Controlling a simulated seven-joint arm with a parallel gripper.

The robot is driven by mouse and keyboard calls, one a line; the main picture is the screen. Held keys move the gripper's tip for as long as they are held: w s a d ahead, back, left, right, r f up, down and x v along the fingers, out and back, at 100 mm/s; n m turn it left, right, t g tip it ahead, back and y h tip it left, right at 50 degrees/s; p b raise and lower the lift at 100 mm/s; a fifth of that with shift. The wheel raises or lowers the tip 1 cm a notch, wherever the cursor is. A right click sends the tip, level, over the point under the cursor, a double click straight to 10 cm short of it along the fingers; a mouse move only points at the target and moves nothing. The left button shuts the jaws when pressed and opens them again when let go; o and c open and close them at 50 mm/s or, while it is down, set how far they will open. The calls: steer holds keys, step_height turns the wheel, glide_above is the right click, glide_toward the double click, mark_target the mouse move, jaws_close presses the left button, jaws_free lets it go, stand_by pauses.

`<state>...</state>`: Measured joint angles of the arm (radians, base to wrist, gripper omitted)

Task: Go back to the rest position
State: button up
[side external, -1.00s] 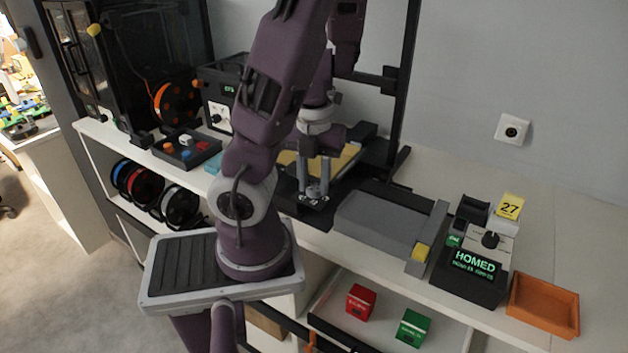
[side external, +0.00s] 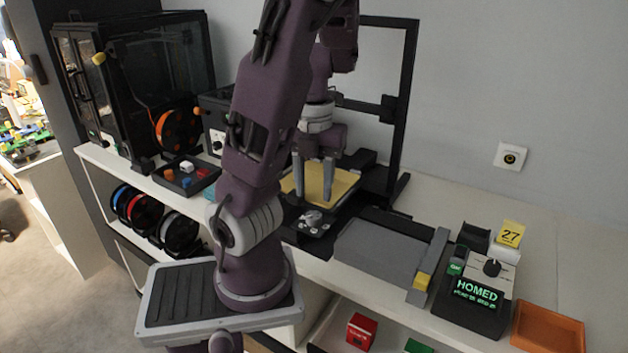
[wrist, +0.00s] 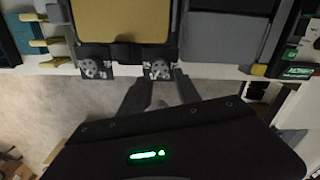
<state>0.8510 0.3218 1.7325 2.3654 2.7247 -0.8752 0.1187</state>
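My gripper (side external: 313,198) is above the front of the 3D printer with the yellow bed. Its two grey fingers point down and stand apart with nothing visible between them. In the wrist view the fingers (wrist: 158,95) also show apart and empty. The yellow bed (side external: 343,184) lies just behind the fingers. The dark front panel with a grey knob (side external: 312,218) sits just below them. I cannot tell the exact height of the fingertips above it.
A grey flat box (side external: 385,250) lies right of the printer. A control box reading HOMED (side external: 478,291) and an orange tray (side external: 548,327) stand farther right. A black tray of coloured cubes (side external: 187,178) is at left. A red box (side external: 361,331) sits on the shelf below.

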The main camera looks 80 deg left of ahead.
steer(key=shift+r, duration=0.65)
steer(key=w+r+n+t+y, duration=0.1)
steer(key=w+r+n+t, duration=0.1)
steer(key=w+n+t, duration=0.5)
steer(key=w+r+n+t+y, duration=0.15)
steer(key=w+n, duration=0.25)
steer(key=w, duration=0.7)
steer(key=s+d+r+n+g+h, duration=0.2)
steer(key=s+d+r+n+g, duration=0.1)
steer(key=s+d+n, duration=1)
steer(key=s+d+r, duration=0.1)
steer(key=s+d, duration=0.2)
steer(key=d, duration=0.2)
steer(key=shift+s+d+r, duration=0.2)
steer(key=shift+s+d, duration=0.2)
